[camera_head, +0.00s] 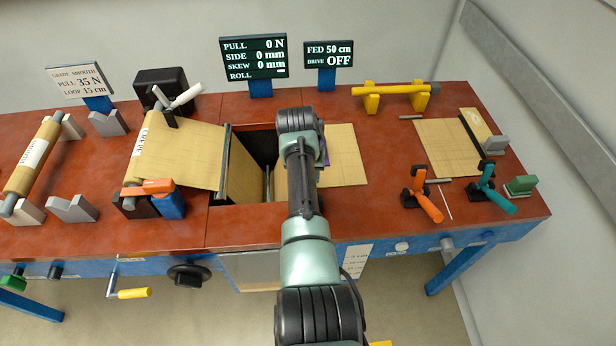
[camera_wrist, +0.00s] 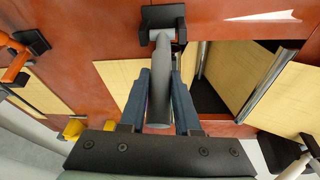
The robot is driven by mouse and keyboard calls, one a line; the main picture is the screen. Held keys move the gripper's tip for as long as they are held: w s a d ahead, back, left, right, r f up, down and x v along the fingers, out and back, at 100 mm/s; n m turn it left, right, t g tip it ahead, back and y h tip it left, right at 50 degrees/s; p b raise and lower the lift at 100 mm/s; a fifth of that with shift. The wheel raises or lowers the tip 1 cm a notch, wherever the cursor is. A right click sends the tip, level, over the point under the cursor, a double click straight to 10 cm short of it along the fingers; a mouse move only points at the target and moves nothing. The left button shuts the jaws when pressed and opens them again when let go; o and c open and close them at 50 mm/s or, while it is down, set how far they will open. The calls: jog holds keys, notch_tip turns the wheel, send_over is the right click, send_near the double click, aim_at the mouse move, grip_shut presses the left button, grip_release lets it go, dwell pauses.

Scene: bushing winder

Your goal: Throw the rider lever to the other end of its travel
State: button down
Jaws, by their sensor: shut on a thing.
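A smooth grey lever (camera_wrist: 160,95), which I take for the rider lever though no label on it shows, fills the middle of the wrist view. Its far end meets a small black bracket (camera_wrist: 176,14) on the red bench top. My gripper (camera_wrist: 162,78) is shut on this lever, with one blue-grey finger on each side of it. In the head view my arm hides the lever, its bracket and most of my gripper. The lever's exact tilt is hard to tell.
The open well (camera_head: 255,140) lies left of my arm, beside the paper roll's web (camera_head: 190,150). A flat sheet (camera_head: 346,160) lies on the right. Orange (camera_head: 430,207) and teal (camera_head: 495,201) levers stand farther right. A yellow bar (camera_head: 390,89) sits at the back. The drive display (camera_head: 333,53) reads OFF.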

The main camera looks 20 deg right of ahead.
dwell(0.5)
jog(key=c, duration=0.6)
grip_release()
jog(key=shift+w+f, duration=0.1)
jog(key=b+v, duration=0.1)
jog(key=v, duration=1.2)
jog(key=shift+w, duration=0.1)
